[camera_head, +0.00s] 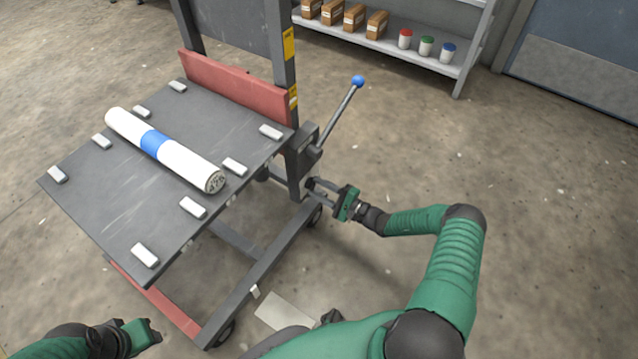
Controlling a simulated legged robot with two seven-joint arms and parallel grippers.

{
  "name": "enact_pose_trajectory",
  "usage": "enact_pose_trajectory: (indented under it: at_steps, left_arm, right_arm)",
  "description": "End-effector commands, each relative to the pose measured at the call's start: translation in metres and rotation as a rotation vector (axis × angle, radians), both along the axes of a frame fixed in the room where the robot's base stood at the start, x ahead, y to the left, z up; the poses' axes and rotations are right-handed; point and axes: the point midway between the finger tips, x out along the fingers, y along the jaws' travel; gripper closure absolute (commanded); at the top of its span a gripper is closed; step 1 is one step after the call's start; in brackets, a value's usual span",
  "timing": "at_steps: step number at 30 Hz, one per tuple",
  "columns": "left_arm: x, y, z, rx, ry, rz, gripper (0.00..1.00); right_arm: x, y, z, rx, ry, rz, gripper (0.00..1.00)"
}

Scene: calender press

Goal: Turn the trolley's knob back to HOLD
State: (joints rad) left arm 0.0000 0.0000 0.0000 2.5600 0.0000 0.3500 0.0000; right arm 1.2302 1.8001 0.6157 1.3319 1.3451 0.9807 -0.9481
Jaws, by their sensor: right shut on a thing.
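The trolley (80,205) stands at the left with a flat dark deck, an upright mast and a red back bar. The knob (309,184) is a small dark part low on the mast's right side, mostly hidden by the fingers; its pointer and any HOLD mark cannot be read. My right gripper (315,187) reaches it from the right and is shut on it. My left gripper (155,332) is at the bottom left, away from the trolley's knob; its fingers are too unclear to tell open from shut.
A white roll (190,163) with a blue band lies on the deck among several white blocks. A lever (340,112) with a blue ball rises above my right gripper. A shelf (440,67) with boxes and jars stands behind. The floor at right is clear.

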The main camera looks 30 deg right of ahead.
Motion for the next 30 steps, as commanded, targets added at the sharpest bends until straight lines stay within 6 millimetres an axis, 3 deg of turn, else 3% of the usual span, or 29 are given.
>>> enact_pose_trajectory:
  at_steps: [3,15,30]
  left_arm:
    - [0.0,0.0,0.014,0.0,0.0,0.0,0.64]
    - [0.0,0.0,0.033,0.0,0.0,0.0,0.64]
    - [0.0,0.0,0.039,0.0,0.0,0.0,0.64]
  right_arm:
    - [-0.002,0.002,0.0,-0.1,-0.034,0.003,1.0]
    - [-0.002,0.004,-0.004,-0.384,-0.152,0.008,1.0]
    - [-0.003,0.005,-0.008,-0.504,-0.199,0.011,1.0]
